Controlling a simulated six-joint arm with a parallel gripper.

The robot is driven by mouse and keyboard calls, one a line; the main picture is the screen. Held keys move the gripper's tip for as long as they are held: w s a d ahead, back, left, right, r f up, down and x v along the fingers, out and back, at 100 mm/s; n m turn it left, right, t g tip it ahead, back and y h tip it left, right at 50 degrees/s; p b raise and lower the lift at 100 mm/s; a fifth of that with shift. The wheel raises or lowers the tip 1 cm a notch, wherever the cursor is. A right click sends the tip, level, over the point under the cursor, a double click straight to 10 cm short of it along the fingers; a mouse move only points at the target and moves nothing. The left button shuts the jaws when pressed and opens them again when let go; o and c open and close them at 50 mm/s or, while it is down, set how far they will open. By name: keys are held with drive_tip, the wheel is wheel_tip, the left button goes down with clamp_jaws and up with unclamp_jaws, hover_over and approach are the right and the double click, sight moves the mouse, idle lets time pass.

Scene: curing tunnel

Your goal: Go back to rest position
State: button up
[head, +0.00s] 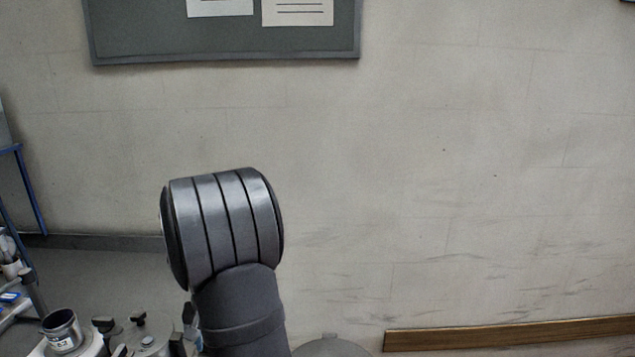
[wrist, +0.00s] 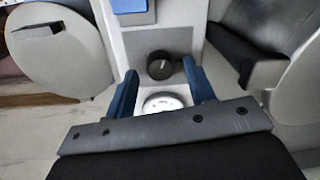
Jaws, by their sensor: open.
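My gripper (wrist: 160,92) shows in the wrist view with its two blue fingers apart, and it is open. Nothing is held between the fingers. Beyond and between them are a black round knob (wrist: 159,65) on a pale panel and a white round piece (wrist: 162,103). I cannot tell how far these are from the fingertips. In the head view a grey joint of my arm stands raised in front of the wall, and my gripper is out of that picture.
A dark cup with a label (head: 62,331) stands at the lower left, beside a lidded metal vessel (head: 148,343). A blue-framed rack (head: 28,190) is at the left edge. A noticeboard (head: 225,42) hangs on the wall, and a wooden rail (head: 510,333) runs low at right.

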wheel_tip(320, 180, up, 17)
drive_tip(key=n, duration=0.1)
drive_tip(key=shift+w+d+f+n, duration=0.15)
drive_tip(key=shift+w+d+n, duration=0.05)
drive_tip(key=shift+n, duration=0.2)
idle(5.5)
drive_tip(key=shift+m, duration=0.9)
drive_tip(key=f, duration=1.6)
drive_tip(key=shift+s+a+f, duration=0.2)
drive_tip(key=shift+f, duration=0.05)
